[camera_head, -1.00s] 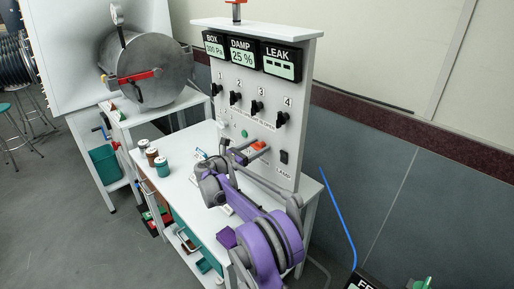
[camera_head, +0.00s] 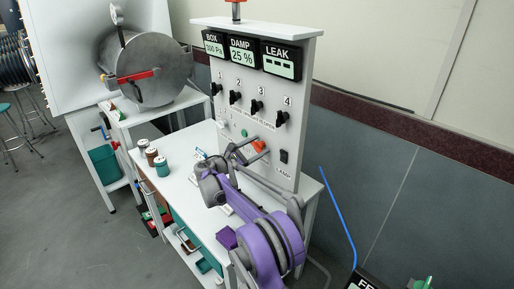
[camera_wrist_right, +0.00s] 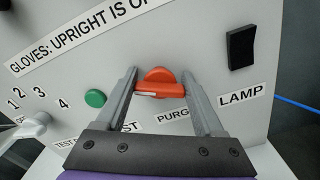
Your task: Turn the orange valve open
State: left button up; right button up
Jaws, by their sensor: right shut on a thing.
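The orange valve (camera_wrist_right: 160,84) is a round knob with a bar handle and a white mark on the bar's left end. It sits on the white panel just above the PURGE label, and shows as a small orange spot in the head view (camera_head: 259,146). My right gripper (camera_wrist_right: 159,90) has its two grey fingers on either side of the bar, shut on the bar's ends. In the head view the right gripper (camera_head: 247,151) reaches the lower part of the panel, and its fingers partly hide the valve. My left gripper is not in view.
A green button (camera_wrist_right: 95,98) lies left of the valve. A black LAMP switch (camera_wrist_right: 241,47) is to the right. Several black glove knobs (camera_head: 257,106) line the panel above. Jars (camera_head: 160,166) stand on the bench at left. A steel chamber (camera_head: 152,68) is behind.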

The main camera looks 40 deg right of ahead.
jog(key=m, duration=0.6)
jog(key=shift+s+f, duration=0.1)
jog(key=m, duration=0.6)
jog(key=shift+f+m+p, duration=0.1)
jog(key=shift+m+p, duration=0.2)
jog(key=shift+p, duration=0.05)
jog(key=o, duration=1.4)
jog(key=shift+a, duration=0.15)
jog(key=a, duration=0.3)
jog(key=a+b, duration=0.1)
jog(key=a, duration=0.3)
jog(key=s+a, duration=0.1)
jog(key=a, duration=0.2)
jog(key=shift+a, duration=0.3)
